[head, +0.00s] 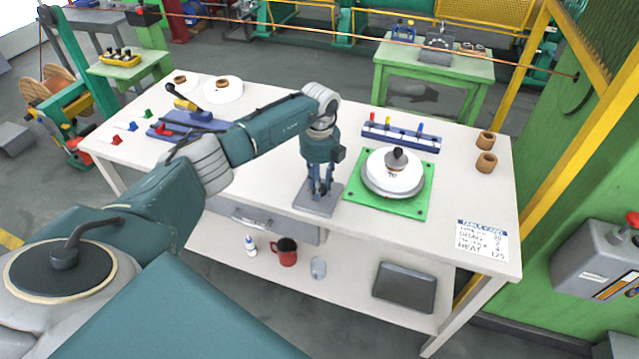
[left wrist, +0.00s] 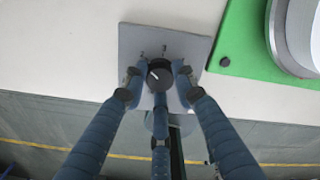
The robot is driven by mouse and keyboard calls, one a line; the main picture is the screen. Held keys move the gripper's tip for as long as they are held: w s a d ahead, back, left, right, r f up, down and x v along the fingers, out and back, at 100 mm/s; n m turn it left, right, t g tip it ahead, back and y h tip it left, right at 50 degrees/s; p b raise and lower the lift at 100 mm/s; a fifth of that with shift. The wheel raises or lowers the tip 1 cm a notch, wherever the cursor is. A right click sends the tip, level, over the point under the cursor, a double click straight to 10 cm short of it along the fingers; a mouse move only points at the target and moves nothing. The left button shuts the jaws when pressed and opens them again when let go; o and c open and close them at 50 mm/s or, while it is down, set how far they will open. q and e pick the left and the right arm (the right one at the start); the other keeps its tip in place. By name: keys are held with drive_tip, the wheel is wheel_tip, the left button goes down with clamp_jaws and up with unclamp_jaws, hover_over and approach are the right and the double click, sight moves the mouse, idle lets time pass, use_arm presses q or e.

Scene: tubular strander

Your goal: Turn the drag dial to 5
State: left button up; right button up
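The drag dial (left wrist: 160,74) is a round black knob with a short white pointer mark on a square grey plate (left wrist: 200,48). The marks around it are too small to read surely. In the head view the plate (head: 312,203) lies near the table's front edge, with the dial mostly hidden by my left gripper (head: 321,188). My left gripper points down over the dial. In the left wrist view its fingers (left wrist: 159,78) stand around the knob, two at the sides and one at the near side, with what look like small gaps at the sides. My right gripper is out of view.
Right of the plate is a green base (head: 422,200) with a round white disc unit (head: 375,180). A blue rack (head: 400,140) with coloured pegs stands behind it. A written card (head: 481,238) lies at the front right. Two brown rings (head: 486,162) sit near the right edge.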

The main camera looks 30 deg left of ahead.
use_arm(q)
drive_tip(key=c, duration=0.4)
drive_tip(key=shift+c, duration=0.2)
